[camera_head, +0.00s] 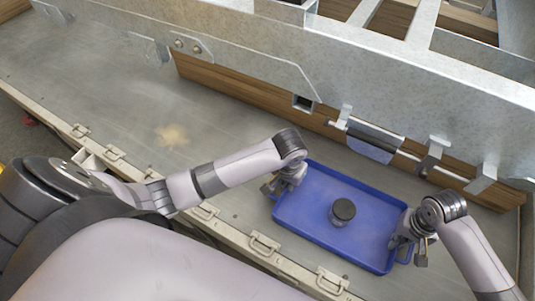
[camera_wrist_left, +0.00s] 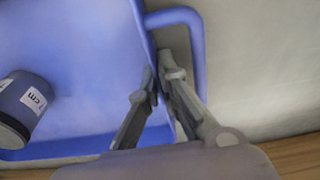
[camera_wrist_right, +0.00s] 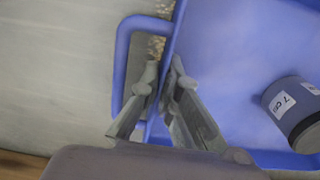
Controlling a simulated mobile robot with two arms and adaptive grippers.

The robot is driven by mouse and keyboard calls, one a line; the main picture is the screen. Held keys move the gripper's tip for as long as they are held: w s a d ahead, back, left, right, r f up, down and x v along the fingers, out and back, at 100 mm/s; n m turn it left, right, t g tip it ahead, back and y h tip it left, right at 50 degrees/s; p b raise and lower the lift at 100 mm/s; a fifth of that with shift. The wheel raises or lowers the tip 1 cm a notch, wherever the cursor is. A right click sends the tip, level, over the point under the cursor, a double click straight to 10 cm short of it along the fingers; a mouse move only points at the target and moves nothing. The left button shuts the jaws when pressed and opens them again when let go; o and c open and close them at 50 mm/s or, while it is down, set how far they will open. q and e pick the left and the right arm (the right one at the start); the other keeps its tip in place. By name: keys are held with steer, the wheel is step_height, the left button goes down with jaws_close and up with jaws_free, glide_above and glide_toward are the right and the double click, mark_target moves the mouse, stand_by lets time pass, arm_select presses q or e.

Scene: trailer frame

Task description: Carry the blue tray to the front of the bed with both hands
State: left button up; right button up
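The blue tray (camera_head: 310,192) is a shallow rectangle with a loop handle at each short end. It is over the grey metal bed (camera_head: 110,75), and I cannot tell whether it rests on it. A dark blue cylinder (camera_head: 342,212) with a white label stands in the tray. My left gripper (camera_head: 279,186) is at the tray's left end; in the left wrist view its fingertips (camera_wrist_left: 158,82) pinch the wall beside the handle (camera_wrist_left: 198,45). My right gripper (camera_head: 405,243) is at the right end; in the right wrist view its fingertips (camera_wrist_right: 164,72) straddle the wall closely beside the handle (camera_wrist_right: 120,65).
A galvanized metal frame (camera_head: 445,95) and a wooden beam (camera_head: 250,90) run along the bed's far side, with brackets sticking out near the tray. A pale rail with latches (camera_head: 265,243) edges the near side.

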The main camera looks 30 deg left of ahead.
arm_select(q)
steer(key=o, duration=0.5)
steer(key=shift+r, duration=0.1)
steer(key=shift+c, duration=0.2)
arm_select(e)
steer(key=o, duration=0.5)
steer(key=shift+r, duration=0.1)
steer(key=shift+c, duration=0.2)
steer(key=shift+r, duration=0.1)
arm_select(q)
step_height(320, 180, up, 12)
steer(key=s, duration=0.1)
steer(key=shift+s, duration=0.2)
arm_select(e)
step_height(320, 180, up, 12)
arm_select(q)
steer(key=shift+s, duration=0.1)
arm_select(e)
steer(key=shift+s+f, duration=0.1)
steer(key=shift+f, duration=0.1)
